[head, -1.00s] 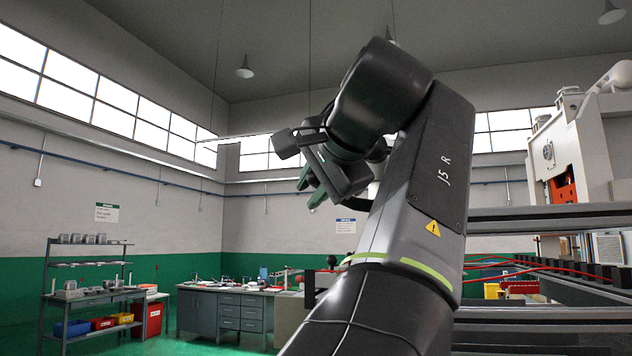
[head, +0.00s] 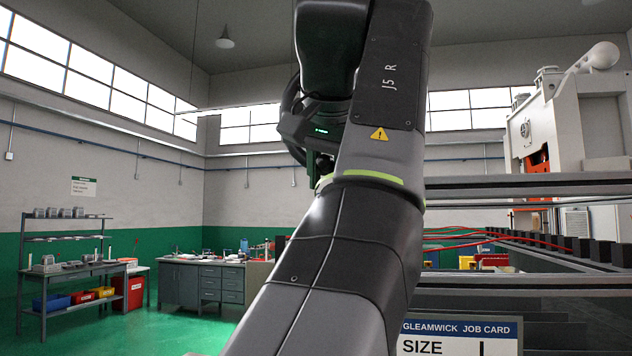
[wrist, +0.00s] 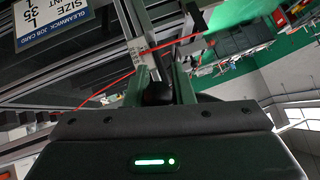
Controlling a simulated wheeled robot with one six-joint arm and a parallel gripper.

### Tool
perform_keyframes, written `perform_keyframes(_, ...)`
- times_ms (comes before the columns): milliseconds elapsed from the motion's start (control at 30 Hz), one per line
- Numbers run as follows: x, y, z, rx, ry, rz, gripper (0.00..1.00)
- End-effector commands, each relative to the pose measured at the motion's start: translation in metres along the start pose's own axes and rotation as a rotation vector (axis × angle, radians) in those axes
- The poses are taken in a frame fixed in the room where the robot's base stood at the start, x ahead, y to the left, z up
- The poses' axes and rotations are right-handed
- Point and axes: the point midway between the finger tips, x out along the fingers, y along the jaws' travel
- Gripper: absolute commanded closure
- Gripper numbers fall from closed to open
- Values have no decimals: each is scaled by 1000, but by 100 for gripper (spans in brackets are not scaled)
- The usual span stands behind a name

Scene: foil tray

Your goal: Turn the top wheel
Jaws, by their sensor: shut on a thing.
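My gripper (wrist: 160,80) shows in the wrist view with its two green fingers on either side of a dark rounded knob (wrist: 158,93), shut on it. In the head view my arm covers most of the gripper, and its fingertips are hidden. A dark curved shape shows beside the wrist there, but I cannot tell whether it is a wheel rim or a cable. The top wheel as a whole cannot be made out in either view, and how the knob joins it is hidden.
A job card (head: 460,336) hangs at the lower right, below grey rails (head: 530,187). Red cables (head: 470,237) run among the rails. A white machine (head: 560,125) stands behind at right. A shelf rack (head: 70,265) and a workbench (head: 215,283) stand far left, with open green floor between.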

Motion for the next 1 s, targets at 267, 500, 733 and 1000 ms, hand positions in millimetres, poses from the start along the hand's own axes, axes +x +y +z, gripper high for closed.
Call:
perform_keyframes(267, 3, 1, 1, -44, 1, 47, 100)
perform_keyframes(500, 2, 1, 0, -59, 1, 65, 100)
perform_keyframes(733, 1, 2, 0, -61, 1, 69, 100)
perform_keyframes(1000, 1, 1, 0, -61, 1, 68, 68)
